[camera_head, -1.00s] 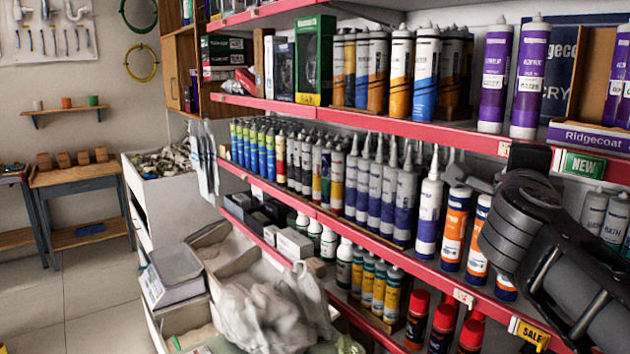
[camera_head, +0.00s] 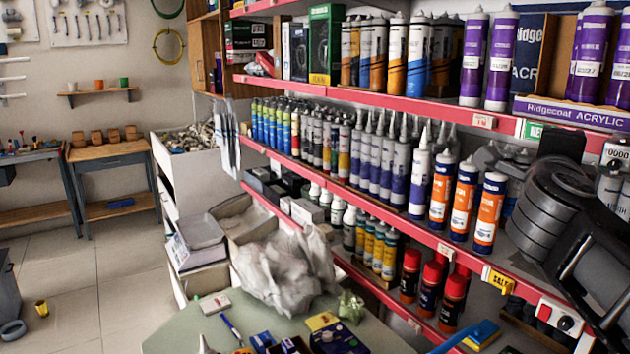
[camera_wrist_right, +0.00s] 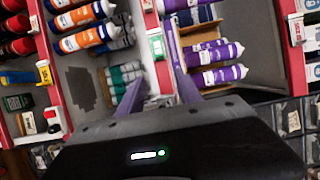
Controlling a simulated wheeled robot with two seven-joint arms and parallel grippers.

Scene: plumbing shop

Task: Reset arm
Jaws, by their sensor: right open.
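My right arm (camera_head: 575,235) comes in from the right edge of the head view, in front of the shelving. In the right wrist view my right gripper (camera_wrist_right: 153,60) has its two fingers spread apart with nothing held between them. Past the fingers are a red shelf edge with a green label (camera_wrist_right: 157,45) and purple cartridges (camera_wrist_right: 222,75) lying sideways in the picture. My left gripper is in neither view.
Red-edged shelves (camera_head: 400,118) full of cartridges run close along the right. Orange-labelled cartridges (camera_head: 463,200) stand near my arm. A cluttered green counter (camera_head: 190,335) with a plastic bag (camera_head: 285,270) is in front. Floor (camera_head: 90,265) at left is mostly clear.

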